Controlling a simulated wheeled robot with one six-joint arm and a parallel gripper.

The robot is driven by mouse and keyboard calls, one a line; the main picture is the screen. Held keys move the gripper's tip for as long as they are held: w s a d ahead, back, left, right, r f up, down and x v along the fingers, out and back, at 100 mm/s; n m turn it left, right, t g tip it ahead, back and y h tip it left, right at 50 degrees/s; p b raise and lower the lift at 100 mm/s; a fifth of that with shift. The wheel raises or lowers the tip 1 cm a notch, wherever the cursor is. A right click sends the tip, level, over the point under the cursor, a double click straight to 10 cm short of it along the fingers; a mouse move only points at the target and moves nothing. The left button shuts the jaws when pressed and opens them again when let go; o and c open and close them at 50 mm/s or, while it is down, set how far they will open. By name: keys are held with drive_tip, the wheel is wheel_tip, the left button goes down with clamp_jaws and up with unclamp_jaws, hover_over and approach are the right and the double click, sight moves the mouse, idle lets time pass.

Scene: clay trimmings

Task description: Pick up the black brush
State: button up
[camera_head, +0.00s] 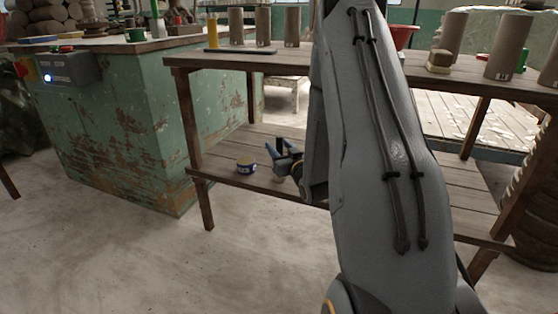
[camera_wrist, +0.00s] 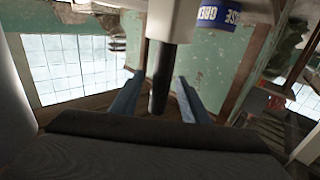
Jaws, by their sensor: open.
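The black brush (camera_wrist: 159,78) shows in the wrist view as a dark upright handle joined to a wider pale part. It is between the two blue fingers of my open gripper (camera_wrist: 157,90), with a gap on each side. In the head view my gripper (camera_head: 280,156) is low over the lower shelf of the wooden table.
The tabletop (camera_head: 225,61) above carries several clay cylinders and a flat dark item (camera_head: 251,51). A green cabinet (camera_head: 120,125) stands left.

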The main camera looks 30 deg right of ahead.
drive_tip(key=shift+w+d+b, duration=0.2)
drive_tip(key=shift+w+b, duration=0.5)
drive_tip(key=shift+w, duration=0.95)
clamp_jaws()
